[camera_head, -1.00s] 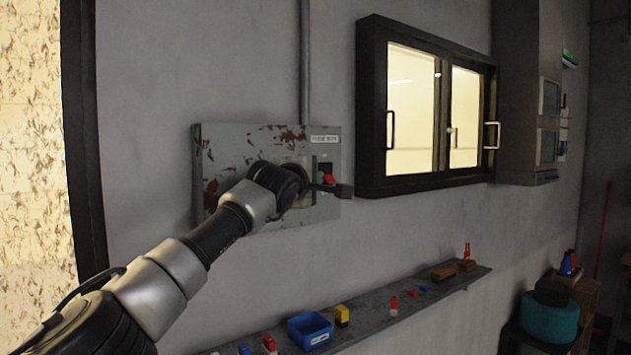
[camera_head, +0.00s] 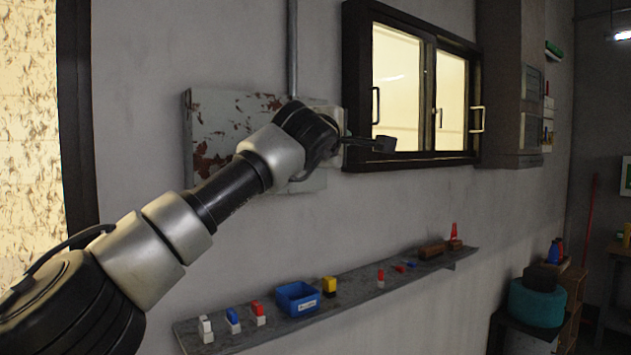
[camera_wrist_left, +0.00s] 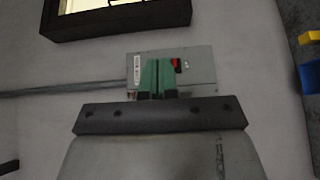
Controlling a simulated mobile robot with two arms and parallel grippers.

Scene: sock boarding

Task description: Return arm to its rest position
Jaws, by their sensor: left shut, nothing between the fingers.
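My left arm comes in from the left in the head view. Its gripper (camera_head: 384,144) is raised in front of the wall, near the window's lower left corner, and hides part of the fuse box. In the left wrist view, the green fingers of my left gripper (camera_wrist_left: 157,78) are together with nothing between them. The grey, rust-patched fuse box (camera_head: 215,115) is mounted on the wall behind my arm. It also shows in the left wrist view (camera_wrist_left: 200,68), with a red switch (camera_wrist_left: 176,63) beside the fingertips. My right gripper is not in view.
A dark-framed window (camera_head: 355,85) is to the right of the fuse box. A narrow wall shelf (camera_head: 350,300) below holds a blue bin (camera_head: 297,298) and several small coloured blocks. A teal round object (camera_head: 537,303) stands at the right. The wall between box and shelf is clear.

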